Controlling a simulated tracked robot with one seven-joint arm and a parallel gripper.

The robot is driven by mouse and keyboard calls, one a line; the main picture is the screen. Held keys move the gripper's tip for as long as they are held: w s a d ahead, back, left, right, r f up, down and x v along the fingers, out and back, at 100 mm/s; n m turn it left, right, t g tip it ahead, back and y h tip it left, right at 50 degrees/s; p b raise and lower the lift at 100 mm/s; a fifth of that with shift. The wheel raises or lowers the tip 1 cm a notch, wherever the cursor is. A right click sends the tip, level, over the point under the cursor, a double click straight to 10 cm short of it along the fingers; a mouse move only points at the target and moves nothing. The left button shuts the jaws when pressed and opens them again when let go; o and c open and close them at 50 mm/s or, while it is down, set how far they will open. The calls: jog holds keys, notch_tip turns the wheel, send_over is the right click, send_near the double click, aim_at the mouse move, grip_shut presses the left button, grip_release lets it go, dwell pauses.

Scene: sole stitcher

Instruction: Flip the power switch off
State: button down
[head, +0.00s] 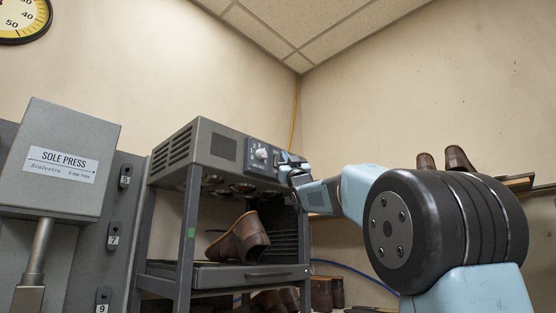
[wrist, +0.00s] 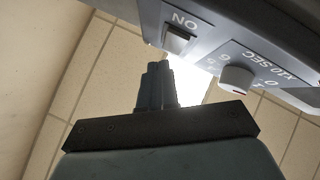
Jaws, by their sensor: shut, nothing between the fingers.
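The power switch (wrist: 179,41) is a light rocker in a dark recess beside the letters "ON" in the wrist view. My gripper (wrist: 156,66) is shut and empty, with its fingertips just below the switch in the picture. I cannot tell whether the tips touch it. In the head view my gripper (head: 284,159) is at the right end of the control panel (head: 257,157) on the grey machine (head: 205,150). It hides the switch there.
A round dial knob (wrist: 236,79) marked "x10 SEC" sits right of the switch in the wrist view. Below the machine's top, a brown shoe (head: 240,240) stands on a shelf (head: 215,276). The sole press (head: 62,185) is at left. More shoes (head: 458,160) stand at right.

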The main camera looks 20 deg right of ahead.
jog(key=shift+w+a+r, duration=0.1)
jog(key=shift+w+a, duration=0.05)
jog(key=shift+w, duration=0.05)
jog(key=shift+w+a, duration=0.1)
jog(key=shift+w, duration=0.2)
dwell(0.8)
jog(key=shift+s, duration=0.2)
jog(key=shift+s+d, duration=0.35)
jog(key=shift+s, duration=0.1)
jog(key=shift+s+d+f, duration=0.1)
jog(key=shift+s+d, duration=0.3)
jog(key=shift+s, duration=0.35)
jog(key=shift+s+d+f, duration=0.15)
jog(key=shift+s+d, duration=0.3)
jog(key=shift+s, duration=0.25)
jog(key=shift+s+d+f, duration=0.1)
jog(key=shift+s+d, duration=0.3)
jog(key=shift+s, duration=0.35)
